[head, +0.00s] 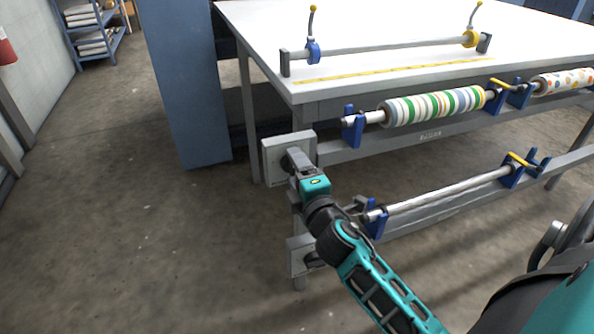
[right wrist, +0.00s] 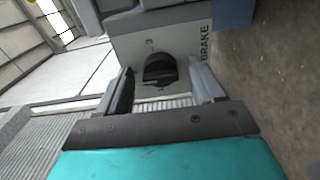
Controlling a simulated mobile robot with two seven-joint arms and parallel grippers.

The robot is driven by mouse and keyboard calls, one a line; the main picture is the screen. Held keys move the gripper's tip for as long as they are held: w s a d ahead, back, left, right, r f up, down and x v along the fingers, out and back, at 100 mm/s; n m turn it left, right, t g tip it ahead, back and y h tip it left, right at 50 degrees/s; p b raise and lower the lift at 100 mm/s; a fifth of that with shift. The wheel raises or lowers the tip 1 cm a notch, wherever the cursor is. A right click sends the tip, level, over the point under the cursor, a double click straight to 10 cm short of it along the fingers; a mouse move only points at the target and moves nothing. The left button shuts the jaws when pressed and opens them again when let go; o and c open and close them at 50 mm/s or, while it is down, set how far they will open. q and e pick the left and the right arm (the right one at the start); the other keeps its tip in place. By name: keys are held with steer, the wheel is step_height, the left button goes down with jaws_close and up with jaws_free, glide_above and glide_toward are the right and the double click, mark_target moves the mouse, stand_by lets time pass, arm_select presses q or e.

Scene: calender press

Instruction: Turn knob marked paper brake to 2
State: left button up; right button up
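The black knob (right wrist: 159,68) sits on a light panel (right wrist: 125,48) in the right wrist view. The word BRAKE runs sideways on the panel, right of the knob; no other word is readable. In the head view this panel is a grey box (head: 272,160) at the table's left front corner, and my gripper hides the knob. My right gripper (head: 291,157) points at the box. In the wrist view its two fingers (right wrist: 161,80) stand apart, one on each side of the knob, with a visible gap on both sides. My left gripper is not in view.
A second grey box (head: 298,262) is lower on the same leg. A striped roll (head: 435,106) and a bare metal bar (head: 450,190) sit in blue holders on the table's front. A blue column (head: 185,80) stands behind left. The floor at left is clear.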

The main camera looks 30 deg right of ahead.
arm_select(q)
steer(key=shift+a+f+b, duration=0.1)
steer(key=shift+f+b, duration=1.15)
steer(key=shift+b, duration=0.05)
arm_select(e)
steer(key=v, duration=1.3)
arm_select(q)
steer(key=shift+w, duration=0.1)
arm_select(e)
steer(key=shift+w+r, duration=0.1)
steer(key=s+a+f+m+g+y+p, duration=0.4)
steer(key=a+f+m+g+y+p, duration=0.2)
steer(key=a+f+m+p, duration=0.3)
steer(key=m+p, duration=0.2)
steer(key=m, duration=0.1)
steer(key=shift+s+a+f+m+g+p, duration=0.3)
steer(key=shift+s+a+p, duration=0.1)
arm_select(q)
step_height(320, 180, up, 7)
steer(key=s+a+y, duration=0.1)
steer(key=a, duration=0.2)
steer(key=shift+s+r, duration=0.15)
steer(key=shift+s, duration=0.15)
arm_select(e)
steer(key=shift+s+a+f, duration=0.1)
steer(key=shift+f, duration=0.2)
